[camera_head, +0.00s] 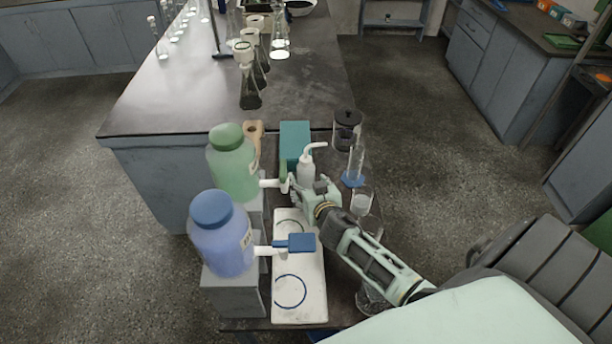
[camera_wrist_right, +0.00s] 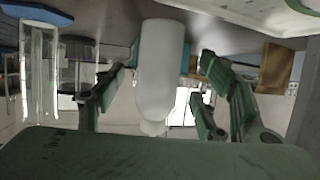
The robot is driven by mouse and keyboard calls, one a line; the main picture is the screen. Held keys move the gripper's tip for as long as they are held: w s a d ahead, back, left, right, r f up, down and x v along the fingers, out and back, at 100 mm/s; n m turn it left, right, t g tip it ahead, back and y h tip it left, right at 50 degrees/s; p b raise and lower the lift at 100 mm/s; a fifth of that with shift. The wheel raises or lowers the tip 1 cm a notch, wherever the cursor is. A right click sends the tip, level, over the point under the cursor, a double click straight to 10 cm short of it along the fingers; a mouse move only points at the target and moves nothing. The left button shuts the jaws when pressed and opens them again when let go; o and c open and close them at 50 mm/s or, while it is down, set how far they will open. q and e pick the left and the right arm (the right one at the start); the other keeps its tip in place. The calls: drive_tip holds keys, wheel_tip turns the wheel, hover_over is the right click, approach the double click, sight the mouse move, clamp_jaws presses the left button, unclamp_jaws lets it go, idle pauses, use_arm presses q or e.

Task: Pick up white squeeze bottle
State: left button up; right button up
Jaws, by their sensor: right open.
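The white squeeze bottle (camera_head: 306,166) stands upright with its bent nozzle on the cart in the head view, just beyond my right gripper (camera_head: 304,186). In the right wrist view, which looks upside down, the bottle (camera_wrist_right: 160,70) shows in the middle. There my right gripper (camera_wrist_right: 155,88) is open, with one green-padded finger on each side of the bottle and gaps between pads and bottle. The bottle's lower part is hidden by the gripper in the head view. My left gripper is not in view.
A green-lidded jug (camera_head: 232,165) and a blue-lidded jug (camera_head: 221,240) with spigots stand left of a white tray (camera_head: 312,290). A teal box (camera_head: 295,140) is behind the bottle. A glass cylinder (camera_head: 355,165), a dark-lidded jar (camera_head: 346,130) and a beaker (camera_head: 362,201) stand to the right.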

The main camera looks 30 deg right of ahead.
drive_tip(key=b+x, duration=0.1)
drive_tip(key=x, duration=0.3)
drive_tip(key=shift+d, duration=0.1)
drive_tip(key=shift+w+f, duration=0.15)
drive_tip(key=shift+w, duration=0.1)
drive_tip(key=shift+s, duration=0.1)
drive_tip(key=shift+c, duration=0.5)
drive_tip(key=c, duration=0.6)
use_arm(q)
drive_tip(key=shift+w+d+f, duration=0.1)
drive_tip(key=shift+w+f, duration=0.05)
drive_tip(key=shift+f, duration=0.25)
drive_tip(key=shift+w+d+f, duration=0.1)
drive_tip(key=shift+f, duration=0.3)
use_arm(e)
drive_tip(key=shift+c, duration=0.3)
